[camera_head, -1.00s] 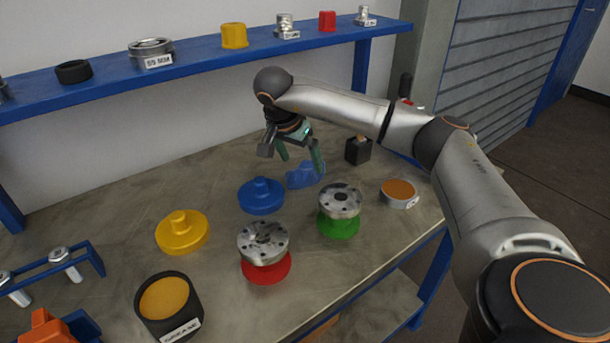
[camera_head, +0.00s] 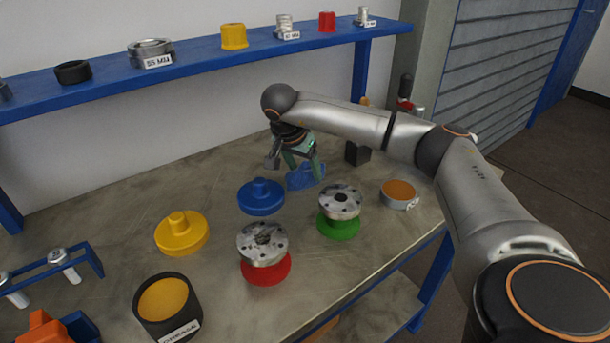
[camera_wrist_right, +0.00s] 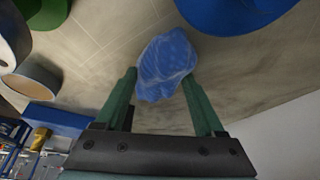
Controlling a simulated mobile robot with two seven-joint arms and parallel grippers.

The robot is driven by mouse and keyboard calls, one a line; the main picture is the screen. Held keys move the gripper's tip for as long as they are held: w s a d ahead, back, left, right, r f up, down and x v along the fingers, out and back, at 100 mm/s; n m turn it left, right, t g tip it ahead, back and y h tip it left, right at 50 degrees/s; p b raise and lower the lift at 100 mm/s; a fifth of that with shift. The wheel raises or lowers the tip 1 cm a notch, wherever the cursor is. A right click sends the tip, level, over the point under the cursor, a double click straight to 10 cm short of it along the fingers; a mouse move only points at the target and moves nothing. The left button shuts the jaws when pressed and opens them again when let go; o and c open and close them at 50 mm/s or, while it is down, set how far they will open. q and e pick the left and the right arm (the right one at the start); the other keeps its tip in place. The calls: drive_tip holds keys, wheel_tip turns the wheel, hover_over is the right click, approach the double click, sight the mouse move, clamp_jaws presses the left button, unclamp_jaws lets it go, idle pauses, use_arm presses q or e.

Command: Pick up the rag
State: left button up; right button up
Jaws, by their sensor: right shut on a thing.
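The rag (camera_head: 304,181) is a crumpled blue cloth on the workbench (camera_head: 215,268), behind the green flanged vessel. My right gripper (camera_head: 304,168) points down at it from above, with its green fingers on both sides of the cloth. In the right wrist view, the rag (camera_wrist_right: 166,66) sits between the two fingertips (camera_wrist_right: 160,78), and the gripper is shut on it. The rag looks to be still at bench level; I cannot tell whether any of it is lifted. My left gripper is not in view.
A blue flanged piece (camera_head: 261,197) stands close left of the rag. Metal flanges sit on the green (camera_head: 338,229) and red (camera_head: 265,271) vessels in front. A dark block (camera_head: 357,154) and an orange-topped tin (camera_head: 399,194) are to the right. A blue shelf (camera_head: 205,58) runs behind.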

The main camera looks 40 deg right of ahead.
sight(308, 167)
drive_tip(key=c, duration=0.5)
drive_tip(key=shift+o, duration=0.2)
drive_tip(key=shift+r, duration=0.1)
drive_tip(key=shift+r, duration=0.4)
wheel_tip(308, 167, up, 2)
drive_tip(key=shift+r, duration=0.25)
use_arm(q)
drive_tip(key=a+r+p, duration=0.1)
drive_tip(key=p, duration=0.1)
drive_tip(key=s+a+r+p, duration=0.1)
drive_tip(key=p, duration=0.1)
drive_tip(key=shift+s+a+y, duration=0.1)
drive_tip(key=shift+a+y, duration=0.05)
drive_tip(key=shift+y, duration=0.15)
use_arm(e)
drive_tip(key=s+a+r, duration=0.2)
drive_tip(key=s+r, duration=0.1)
drive_tip(key=s+a+r, duration=0.3)
drive_tip(key=s, duration=0.1)
drive_tip(key=s+a+r, duration=0.3)
drive_tip(key=s, duration=0.1)
drive_tip(key=shift+a+r, duration=0.25)
drive_tip(key=shift+r, duration=0.05)
